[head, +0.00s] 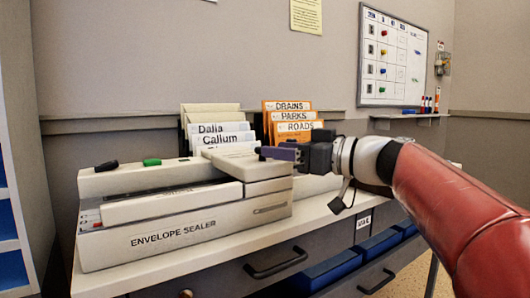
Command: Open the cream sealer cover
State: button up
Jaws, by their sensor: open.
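The cream envelope sealer (185,237) stands on the desk, its name printed on its front. Its cream cover (245,164) appears to be the raised block at the sealer's right end, and it looks lowered onto the body. My gripper (272,153) comes in from the right and is open, with its fingers at the right end of the cover's top. The fingers partly hide that edge, and I cannot tell whether they touch it. Nothing shows between them.
The desk (160,276) has a narrow bare strip along its front. White files (222,128) and orange files (295,126) stand behind the sealer. A green piece (152,162) and a black piece (106,166) sit on its top. Drawers (275,262) are below; a whiteboard (392,60) hangs behind.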

aim_at(250, 158)
jog(key=x, duration=0.5)
grip_shut()
